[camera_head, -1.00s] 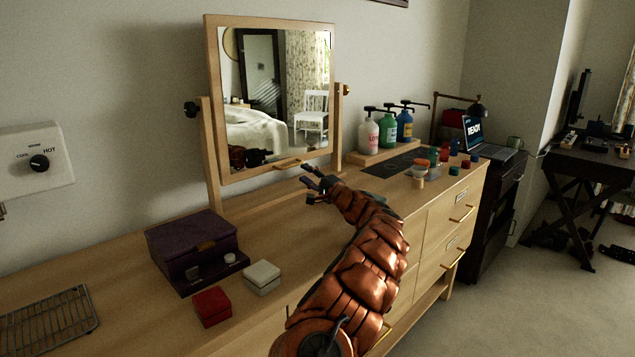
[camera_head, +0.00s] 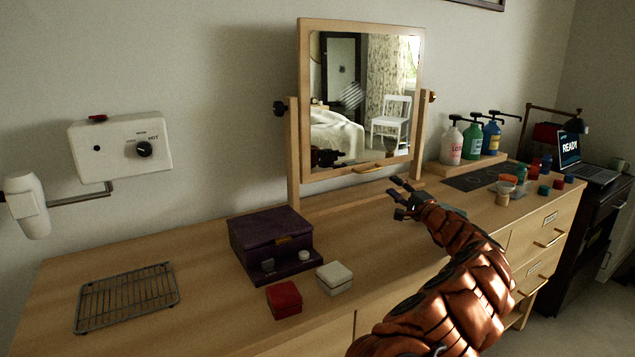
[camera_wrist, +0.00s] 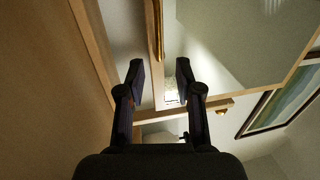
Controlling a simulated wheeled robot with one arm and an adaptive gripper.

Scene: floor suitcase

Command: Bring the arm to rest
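My gripper (camera_head: 402,196) is at the end of my orange-brown arm, above the wooden dresser top and in front of the lower edge of the tilting mirror (camera_head: 365,100). Its two fingers are apart with nothing between them. In the wrist view my gripper (camera_wrist: 166,85) also shows open and empty. The mirror's wooden frame and gold handle (camera_wrist: 155,30) lie beyond the fingers there. I cannot tell exactly how far the fingertips are from the mirror.
On the dresser (camera_head: 200,325) are a wire rack (camera_head: 127,295), a purple box (camera_head: 270,240), a red box (camera_head: 284,299), a white box (camera_head: 334,277), pump bottles (camera_head: 473,138) and small coloured jars (camera_head: 533,172). A white heater control (camera_head: 120,145) is on the wall.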

